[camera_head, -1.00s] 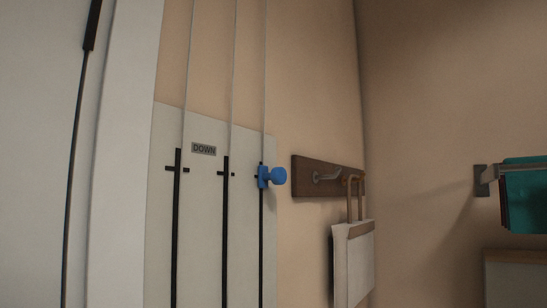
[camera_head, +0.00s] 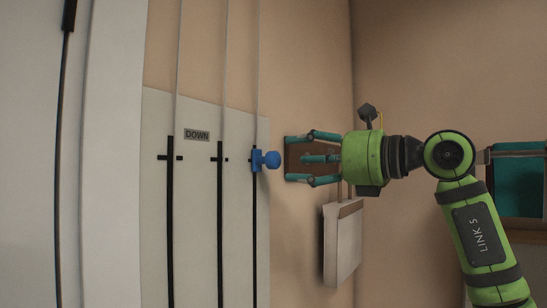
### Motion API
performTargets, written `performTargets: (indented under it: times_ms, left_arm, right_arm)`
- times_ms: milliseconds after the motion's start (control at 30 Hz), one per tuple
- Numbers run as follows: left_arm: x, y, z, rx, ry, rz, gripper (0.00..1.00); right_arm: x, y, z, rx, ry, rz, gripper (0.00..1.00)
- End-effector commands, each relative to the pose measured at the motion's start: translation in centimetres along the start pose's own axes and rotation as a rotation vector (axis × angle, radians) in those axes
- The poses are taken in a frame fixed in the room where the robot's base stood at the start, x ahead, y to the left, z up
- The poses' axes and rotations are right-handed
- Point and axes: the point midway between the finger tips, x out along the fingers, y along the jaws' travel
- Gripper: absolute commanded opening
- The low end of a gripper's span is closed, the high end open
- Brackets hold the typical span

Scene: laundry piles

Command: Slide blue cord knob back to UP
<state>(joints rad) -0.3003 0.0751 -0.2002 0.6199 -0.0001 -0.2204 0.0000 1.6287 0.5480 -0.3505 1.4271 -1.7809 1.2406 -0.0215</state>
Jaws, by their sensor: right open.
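The blue cord knob (camera_head: 270,160) sits on the rightmost black slot (camera_head: 254,225) of the white wall panel (camera_head: 195,240), near that slot's top end. A cord runs up from it. A plate reading DOWN (camera_head: 197,134) is fixed high on the panel, left of the knob. No UP label shows. My right gripper (camera_head: 290,160) is open and level with the knob, just to its right. Its teal fingers point left at the knob, with a small gap between them and the knob. My left gripper is out of view.
A dark wooden hook board is on the wall behind my right gripper, mostly hidden. A white bag (camera_head: 342,243) hangs below it. A teal towel (camera_head: 519,187) hangs on a rail at the far right. Two more slots with cords lie left of the knob.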

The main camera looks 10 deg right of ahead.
Motion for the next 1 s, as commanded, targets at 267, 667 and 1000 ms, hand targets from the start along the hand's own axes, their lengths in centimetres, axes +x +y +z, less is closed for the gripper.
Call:
performTargets:
  times_ms: [267, 667, 1000]
  left_arm:
    - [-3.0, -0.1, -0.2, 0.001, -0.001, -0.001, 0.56]
    - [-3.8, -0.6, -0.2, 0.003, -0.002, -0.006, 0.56]
    - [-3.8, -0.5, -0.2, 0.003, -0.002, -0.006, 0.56]
  right_arm:
    - [4.5, 0.1, 0.3, 0.003, 0.002, 0.005, 0.57]
    - [6.4, 0.1, -0.1, 0.002, 0.000, 0.005, 0.57]
    - [6.3, 0.1, -0.1, 0.002, 0.000, 0.005, 0.00]
